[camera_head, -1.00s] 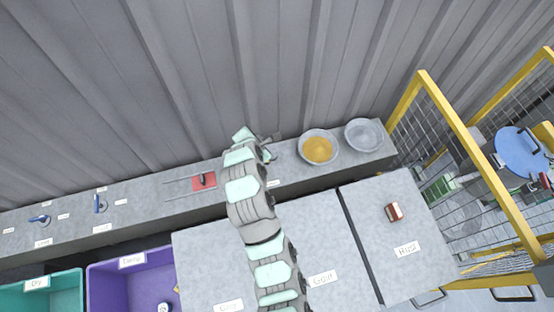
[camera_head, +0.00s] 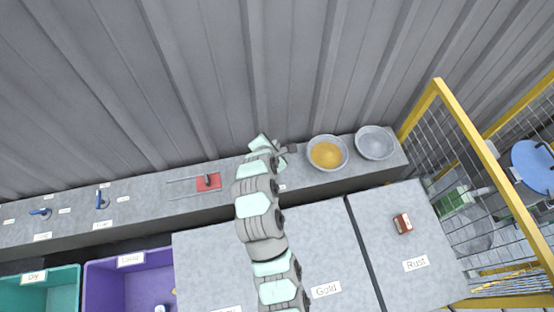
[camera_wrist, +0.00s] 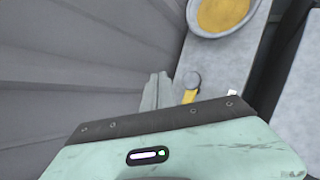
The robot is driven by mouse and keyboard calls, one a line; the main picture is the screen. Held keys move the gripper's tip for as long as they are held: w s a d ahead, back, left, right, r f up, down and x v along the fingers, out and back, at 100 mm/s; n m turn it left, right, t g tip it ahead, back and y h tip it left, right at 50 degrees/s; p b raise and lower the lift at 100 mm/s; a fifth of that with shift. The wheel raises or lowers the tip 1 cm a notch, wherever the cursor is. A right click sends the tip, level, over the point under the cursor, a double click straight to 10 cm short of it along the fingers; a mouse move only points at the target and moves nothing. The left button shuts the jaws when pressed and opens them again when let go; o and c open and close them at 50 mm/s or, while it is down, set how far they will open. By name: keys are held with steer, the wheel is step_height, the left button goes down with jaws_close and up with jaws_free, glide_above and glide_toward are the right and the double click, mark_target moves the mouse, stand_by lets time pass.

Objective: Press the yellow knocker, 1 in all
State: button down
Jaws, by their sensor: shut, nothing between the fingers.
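The yellow knocker (camera_wrist: 189,97) shows in the wrist view as a short yellow piece with a round grey end, on the grey ledge just below the bowl of yellow powder. Its lower part is hidden behind my gripper's body. In the head view I cannot make it out; my arm covers that area. My gripper (camera_wrist: 157,91) is shut and empty, its fingers just left of the knocker in the wrist view. I cannot tell whether they touch it. In the head view my gripper (camera_head: 284,158) is over the ledge, left of the bowl.
A bowl of yellow powder (camera_head: 327,153) and an empty bowl (camera_head: 374,143) stand on the ledge's right. A red block (camera_head: 209,182) with a dark handle lies left of my arm. A ribbed wall rises behind. A yellow-framed fence (camera_head: 462,124) bounds the right.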

step_height(320, 180, down, 5)
steer(key=b, duration=0.3)
steer(key=shift+r, duration=0.2)
steer(key=shift+d+f, duration=0.15)
steer(key=shift+f, duration=0.8)
steer(key=shift+f+p, duration=0.2)
steer(key=shift+p, duration=0.2)
stand_by(0.6)
steer(key=shift+f, duration=0.2)
steer(key=shift+f, duration=1.55)
stand_by(1.2)
steer(key=shift+r, duration=0.1)
steer(key=shift+r+p, duration=1.5)
steer(key=shift+r, duration=0.3)
steer(key=shift+a+r+p, duration=0.2)
steer(key=shift+r+p, duration=1.55)
steer(key=shift+r, duration=0.8)
